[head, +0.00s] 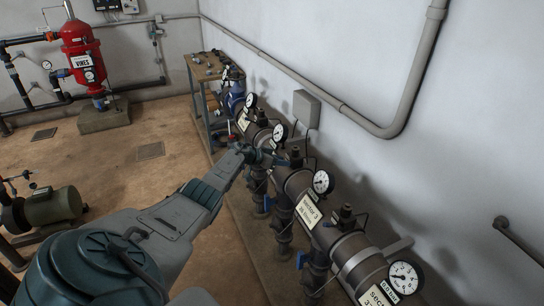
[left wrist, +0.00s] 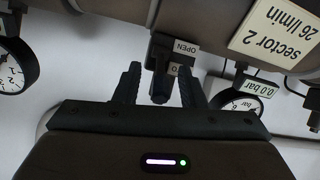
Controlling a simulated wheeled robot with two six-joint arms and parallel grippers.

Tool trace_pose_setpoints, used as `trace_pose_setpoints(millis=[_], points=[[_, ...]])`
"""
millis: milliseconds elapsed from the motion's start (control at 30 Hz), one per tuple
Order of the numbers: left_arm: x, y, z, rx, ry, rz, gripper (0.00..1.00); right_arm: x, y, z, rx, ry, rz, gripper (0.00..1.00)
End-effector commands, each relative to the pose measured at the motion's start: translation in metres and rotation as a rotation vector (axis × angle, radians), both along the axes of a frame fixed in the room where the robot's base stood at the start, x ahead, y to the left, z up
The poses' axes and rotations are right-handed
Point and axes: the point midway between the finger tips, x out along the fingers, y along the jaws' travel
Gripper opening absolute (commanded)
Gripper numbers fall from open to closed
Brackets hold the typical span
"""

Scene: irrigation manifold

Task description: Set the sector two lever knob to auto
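In the left wrist view, a plate reading sector 2, 26 l/min (left wrist: 277,32) appears upside down on the grey pipe. Beside it, a dark valve block with an OPEN label (left wrist: 186,47) carries a small black lever knob (left wrist: 160,86). My left gripper (left wrist: 159,88) is open, with one finger on each side of the knob and visible gaps between. In the head view, my left gripper (head: 272,158) is at the manifold (head: 293,182), and it hides the knob there. The knob's exact setting cannot be read. My right gripper is not in view.
Gauges stand along the manifold, one (head: 323,182) by the sector 3 plate (head: 309,211). A gauge with a 0.0 bar tag (left wrist: 258,88) is close to the right finger in the wrist view. The wall (head: 350,90) is close behind. A bench (head: 205,85) stands beyond.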

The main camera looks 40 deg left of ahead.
Motion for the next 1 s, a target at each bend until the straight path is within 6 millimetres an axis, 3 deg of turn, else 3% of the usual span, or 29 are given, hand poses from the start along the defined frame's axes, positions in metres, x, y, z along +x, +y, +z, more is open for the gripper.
trace_pose_setpoints(millis=[200, 633, 1000], points=[[-0.022, 0.008, 0.014, 0.006, 0.002, -0.003, 0.37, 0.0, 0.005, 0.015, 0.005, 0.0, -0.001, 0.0], [-0.074, 0.028, 0.038, 0.006, 0.001, -0.001, 0.37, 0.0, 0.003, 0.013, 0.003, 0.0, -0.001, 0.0], [-0.087, 0.032, 0.047, 0.001, 0.0, -0.002, 0.37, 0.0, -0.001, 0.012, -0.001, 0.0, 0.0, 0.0]])
